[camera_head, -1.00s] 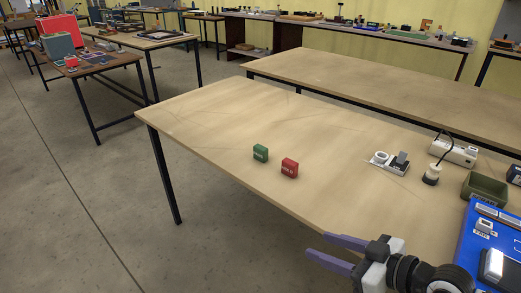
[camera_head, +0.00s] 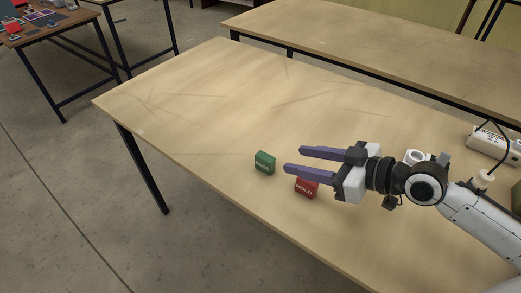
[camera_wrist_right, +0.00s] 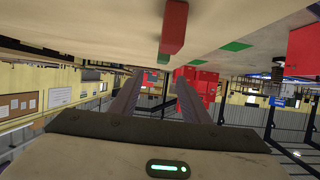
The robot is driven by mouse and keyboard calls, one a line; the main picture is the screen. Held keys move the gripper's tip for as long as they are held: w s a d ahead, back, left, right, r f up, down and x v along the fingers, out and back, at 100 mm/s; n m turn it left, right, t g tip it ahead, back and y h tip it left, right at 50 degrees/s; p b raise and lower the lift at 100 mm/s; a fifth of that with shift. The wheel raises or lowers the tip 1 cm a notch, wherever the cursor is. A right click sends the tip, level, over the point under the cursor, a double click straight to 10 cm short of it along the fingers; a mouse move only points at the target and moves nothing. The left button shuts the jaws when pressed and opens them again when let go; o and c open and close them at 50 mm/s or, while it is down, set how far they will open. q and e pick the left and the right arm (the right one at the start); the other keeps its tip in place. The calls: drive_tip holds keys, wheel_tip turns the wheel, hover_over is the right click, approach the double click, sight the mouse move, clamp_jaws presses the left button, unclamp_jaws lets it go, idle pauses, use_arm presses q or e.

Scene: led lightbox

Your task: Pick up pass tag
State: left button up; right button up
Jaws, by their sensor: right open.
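The pass tag is a small green block (camera_head: 264,163) with white lettering, standing on the wooden table just left of my right gripper's fingertips in the head view. My right gripper (camera_head: 295,159) is open and empty, its two purple fingers pointing left towards the green block without visible contact. A red block marked HOLD (camera_head: 306,189) stands just in front of the near finger, which overlaps its top edge in the picture. In the right wrist view, the red block (camera_wrist_right: 173,28) shows large at the top, with part of the green block (camera_wrist_right: 163,58) beyond it. My left gripper is out of view.
The light wooden table (camera_head: 190,100) is clear to the left and behind the tags. A white device (camera_head: 492,145) with a black cable stands at the right. A white part (camera_head: 415,157) shows behind my wrist. The table's front edge runs close to the red block.

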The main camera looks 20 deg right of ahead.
sight(266, 157)
drive_tip(key=x, duration=0.3)
drive_tip(key=shift+a+f, duration=0.1)
drive_tip(key=shift+a, duration=0.15)
drive_tip(key=x, duration=0.5)
drive_tip(key=shift+f+p, duration=0.3)
drive_tip(key=shift+p, duration=0.1)
drive_tip(key=shift+s, duration=0.1)
drive_tip(key=shift+c, duration=0.2)
clamp_jaws()
